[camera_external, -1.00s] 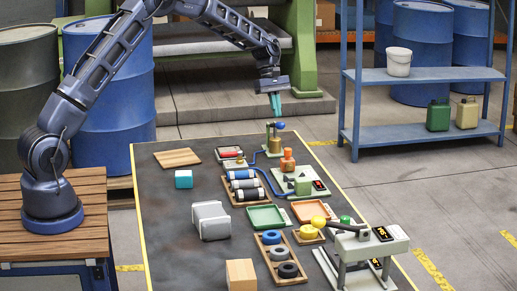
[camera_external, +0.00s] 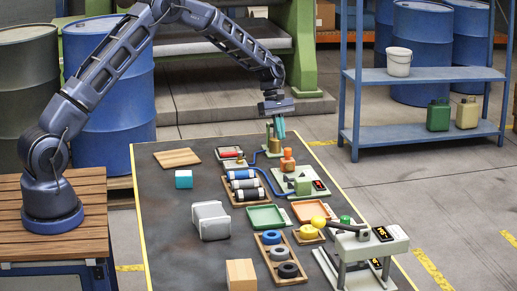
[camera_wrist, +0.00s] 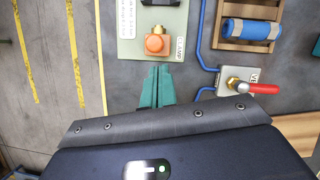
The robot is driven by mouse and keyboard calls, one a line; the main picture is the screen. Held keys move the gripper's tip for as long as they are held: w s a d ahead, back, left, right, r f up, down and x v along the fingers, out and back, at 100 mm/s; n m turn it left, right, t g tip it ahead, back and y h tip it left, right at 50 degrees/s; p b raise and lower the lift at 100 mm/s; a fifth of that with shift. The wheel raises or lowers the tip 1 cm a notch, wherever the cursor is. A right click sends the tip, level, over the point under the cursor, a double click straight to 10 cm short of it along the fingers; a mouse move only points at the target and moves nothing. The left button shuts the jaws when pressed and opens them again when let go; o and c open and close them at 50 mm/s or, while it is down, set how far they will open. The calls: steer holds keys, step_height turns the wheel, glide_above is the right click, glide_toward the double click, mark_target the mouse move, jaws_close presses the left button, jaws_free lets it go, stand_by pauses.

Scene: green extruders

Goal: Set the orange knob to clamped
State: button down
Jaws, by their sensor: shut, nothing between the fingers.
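The orange knob (camera_external: 287,163) sits on a pale green block (camera_external: 302,182) at the back right of the dark table. In the wrist view the orange knob (camera_wrist: 155,43) shows on a pale green plate with a brass-coloured part behind it and a CLAMP label beside it. Which setting it is at I cannot tell. My gripper (camera_external: 279,130) is shut and empty above the table's far end, behind and higher than the knob. In the wrist view its green fingers (camera_wrist: 157,85) are together, with the tips just below the knob in the picture, apart from it.
A red-handled valve (camera_wrist: 250,88) with a blue pipe stands near my fingers. Rollers in a wooden tray (camera_external: 243,188) and a green tray (camera_external: 266,217) lie nearby. A grey press (camera_external: 365,250) stands at the front right. The table's left middle has free room.

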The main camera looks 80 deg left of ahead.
mark_target(285, 149)
steer(key=shift+x, duration=1.45)
steer(key=shift+d, duration=1.9)
steer(key=v, duration=1)
steer(key=shift+a, duration=0.2)
